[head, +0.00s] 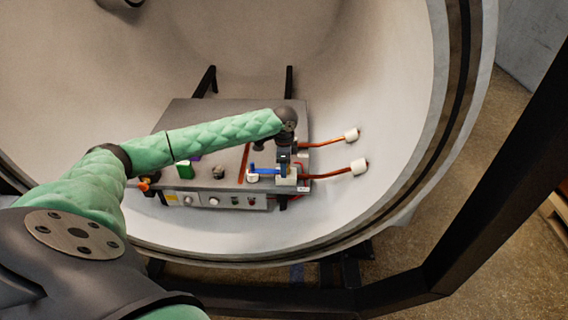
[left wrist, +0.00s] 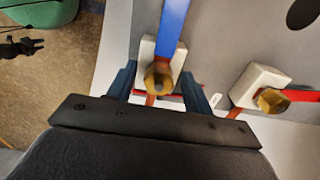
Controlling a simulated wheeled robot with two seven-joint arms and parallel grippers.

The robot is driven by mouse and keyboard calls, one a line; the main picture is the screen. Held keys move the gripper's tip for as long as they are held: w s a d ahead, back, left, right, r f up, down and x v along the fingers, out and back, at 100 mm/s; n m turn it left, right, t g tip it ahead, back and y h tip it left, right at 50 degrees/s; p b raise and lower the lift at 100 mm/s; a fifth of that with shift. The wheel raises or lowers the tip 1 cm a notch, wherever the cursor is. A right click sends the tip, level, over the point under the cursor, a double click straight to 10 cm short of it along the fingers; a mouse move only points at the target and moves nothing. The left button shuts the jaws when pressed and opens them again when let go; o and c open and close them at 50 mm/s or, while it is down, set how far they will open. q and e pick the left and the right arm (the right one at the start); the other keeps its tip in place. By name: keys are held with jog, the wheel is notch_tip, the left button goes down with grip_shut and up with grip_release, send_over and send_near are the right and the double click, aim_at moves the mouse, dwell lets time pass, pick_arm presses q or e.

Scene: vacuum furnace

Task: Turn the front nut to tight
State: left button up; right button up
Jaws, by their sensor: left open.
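The front nut (left wrist: 158,78) is a brass hex nut on a white block, with a blue bar (left wrist: 173,22) running from the block. My left gripper (head: 284,165) reaches down over the front white block (head: 287,181) at the right end of the bench unit. In the left wrist view, its open fingers (left wrist: 159,80) stand on either side of the nut. I cannot tell whether they touch it. In the head view the gripper hides the nut. The rear nut (left wrist: 270,100) sits on another white block with a red strip. My right gripper is not in view.
The grey unit (head: 180,121) stands inside the round furnace chamber (head: 400,100). Copper rods with white ends (head: 358,166) stick out on the right. A green block (head: 184,171) and an orange knob (head: 145,184) are at the left. A black frame bar (head: 480,200) crosses the right side.

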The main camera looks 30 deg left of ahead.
pick_arm(q)
jog(key=c, duration=1)
